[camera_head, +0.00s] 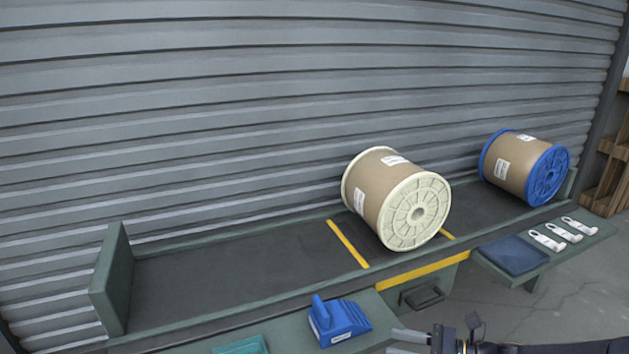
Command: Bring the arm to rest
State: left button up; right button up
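My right gripper (391,342) is at the bottom edge of the head view, partly cut off by the frame. Its two pale fingers point left with a gap between them, and nothing shows between them. It is in front of the bench, just right of a blue tool (339,320) and apart from it. My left gripper is not in view. A spool with cream flanges (415,212) lies on its side on the dark bench bed, between yellow marks. A spool with blue flanges (548,176) lies on its side at the bed's right end.
The long bench bed (230,277) is bare on its left, up to a green end plate (112,280). A dark blue pad (514,255) and several white tags (563,232) lie on a right side shelf. A teal item (241,345) is at the bottom. A corrugated wall stands behind.

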jog(key=s+d+r+n+h, duration=0.1)
jog(key=s+r+n+h, duration=0.4)
jog(key=s+n, duration=0.6)
jog(key=s+d+r+n+h, duration=0.1)
jog(key=s+r+n+h, duration=0.2)
jog(key=s+n+h, duration=0.6)
notch_tip(320, 180, up, 30)
jog(key=s+n+y+p, duration=0.2)
jog(key=p, duration=2.8)
jog(key=shift+s+d+g+y, duration=0.3)
jog(key=shift+s+d, duration=0.05)
jog(key=shift+s, duration=0.05)
